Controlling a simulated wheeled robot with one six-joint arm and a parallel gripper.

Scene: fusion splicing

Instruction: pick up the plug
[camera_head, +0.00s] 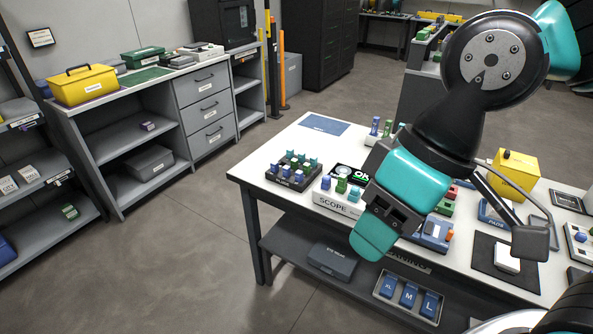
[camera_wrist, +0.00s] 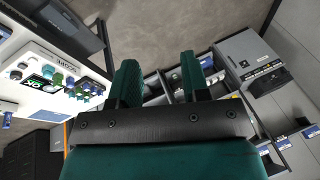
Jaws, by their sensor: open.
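Several small purple, green and teal plugs stand on the white table; I cannot tell which one is meant. A dark rack (camera_head: 282,176) holds several. A purple plug (camera_head: 326,182), a green plug (camera_head: 341,185) and a teal plug (camera_head: 354,194) stand at the white SCOPE box (camera_head: 331,201). More stand further back, including a purple plug (camera_head: 375,125). My gripper (camera_head: 373,234) hangs right of the SCOPE box in the head view. In the wrist view its green fingers (camera_wrist: 159,72) are apart with nothing between them. The SCOPE box (camera_wrist: 53,57) shows there at left.
A yellow box (camera_head: 514,175) and a dark mat (camera_head: 487,262) with a white block are on the table's right side. A blue mat (camera_head: 324,124) lies at its back left corner. Blue bins (camera_head: 409,294) sit on the shelf below. Floor left of the table is clear.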

